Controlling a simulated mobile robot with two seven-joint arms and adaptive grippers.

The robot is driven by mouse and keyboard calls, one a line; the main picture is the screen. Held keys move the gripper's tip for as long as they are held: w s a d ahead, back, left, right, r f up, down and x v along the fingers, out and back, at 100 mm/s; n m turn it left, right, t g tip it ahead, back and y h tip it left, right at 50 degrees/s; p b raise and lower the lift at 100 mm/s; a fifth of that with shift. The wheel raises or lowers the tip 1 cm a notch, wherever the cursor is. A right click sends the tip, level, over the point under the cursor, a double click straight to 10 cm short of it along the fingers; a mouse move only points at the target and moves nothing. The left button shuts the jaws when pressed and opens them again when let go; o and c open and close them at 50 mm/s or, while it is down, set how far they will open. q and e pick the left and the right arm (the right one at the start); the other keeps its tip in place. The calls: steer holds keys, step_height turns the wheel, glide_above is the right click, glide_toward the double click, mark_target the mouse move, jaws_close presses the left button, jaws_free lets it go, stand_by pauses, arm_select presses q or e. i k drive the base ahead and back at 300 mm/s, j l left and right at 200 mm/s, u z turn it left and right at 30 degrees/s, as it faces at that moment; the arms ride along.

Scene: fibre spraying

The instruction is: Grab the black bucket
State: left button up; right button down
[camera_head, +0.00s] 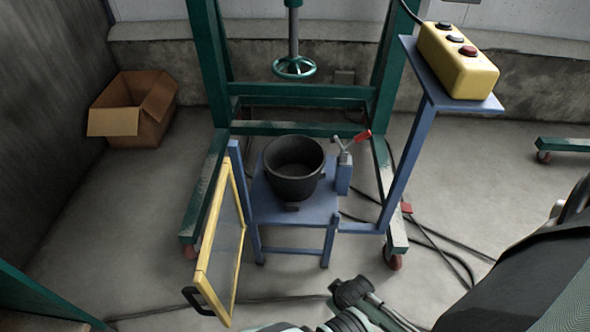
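The black bucket (293,168) stands upright on a small blue table (265,209) in the middle of the head view. Its open top faces up and its inside looks dark and empty. Nothing holds it. No fingers of either gripper can be made out in this view. Dark, jointed parts that look like mine show at the bottom centre, well in front of the table and apart from the bucket. A large dark part, probably of my own body, fills the lower right.
A green frame (300,91) on wheels surrounds the table, with a green handwheel (295,67) above the bucket. A red-handled device (344,165) stands beside the bucket. A yellow-framed door (219,245) stands open at left. A yellow button box (457,62), a cardboard box (134,109) and floor cables (437,246) also show.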

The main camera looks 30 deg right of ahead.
mark_target(294, 163)
steer(key=k, duration=0.15)
steer(key=k+z, duration=0.3)
steer(key=k+l+z, duration=0.1)
steer(key=z, duration=0.25)
steer(key=i+l+z, duration=0.1)
steer(key=i+z, duration=0.2)
steer(key=z, duration=0.15)
steer(key=i+z, duration=0.3)
steer(key=z, duration=0.2)
steer(key=i+j, duration=0.2)
steer(key=i, duration=0.15)
